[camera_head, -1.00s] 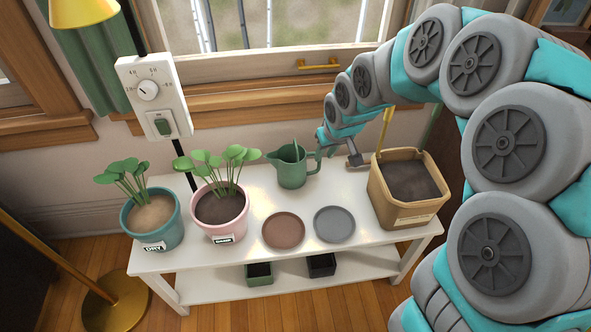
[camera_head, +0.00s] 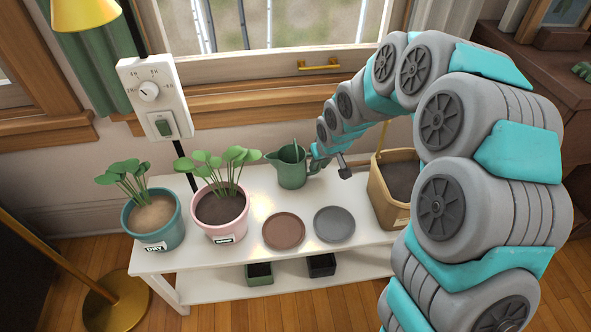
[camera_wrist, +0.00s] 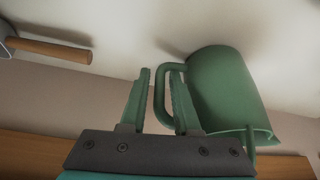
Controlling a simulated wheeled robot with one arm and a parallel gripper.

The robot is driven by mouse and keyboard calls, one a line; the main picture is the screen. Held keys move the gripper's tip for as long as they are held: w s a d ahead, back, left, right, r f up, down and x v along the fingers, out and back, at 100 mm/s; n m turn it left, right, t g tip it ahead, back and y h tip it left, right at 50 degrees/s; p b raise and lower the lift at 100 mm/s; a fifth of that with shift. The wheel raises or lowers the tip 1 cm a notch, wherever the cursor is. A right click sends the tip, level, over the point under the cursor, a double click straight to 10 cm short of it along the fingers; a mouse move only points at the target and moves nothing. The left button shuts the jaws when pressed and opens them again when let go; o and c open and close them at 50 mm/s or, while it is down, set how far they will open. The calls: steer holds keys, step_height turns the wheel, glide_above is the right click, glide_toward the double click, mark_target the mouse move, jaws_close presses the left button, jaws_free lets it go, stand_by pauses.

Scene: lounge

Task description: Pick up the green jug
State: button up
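The green jug (camera_head: 291,172) stands upright on the white bench, with its handle on the right side. In the wrist view the jug (camera_wrist: 228,90) appears inverted, its handle (camera_wrist: 160,100) extending left. My gripper (camera_wrist: 160,74) is open, its two green fingers on either side of the handle's outer bar. The right finger overlaps the handle's opening. I cannot tell whether either finger touches it. In the head view my gripper (camera_head: 317,163) is at the jug's handle side, its fingers partly hidden.
The white bench (camera_head: 262,178) also holds a teal plant pot (camera_head: 153,229), a pink plant pot (camera_head: 222,225), a brown saucer (camera_head: 284,231), a grey saucer (camera_head: 334,224) and a tan soil planter (camera_head: 389,202). A window wall runs behind. My arm covers the bench's right end.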

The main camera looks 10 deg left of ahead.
steer(key=shift+c, duration=0.2)
jaws_close()
stand_by(1.1)
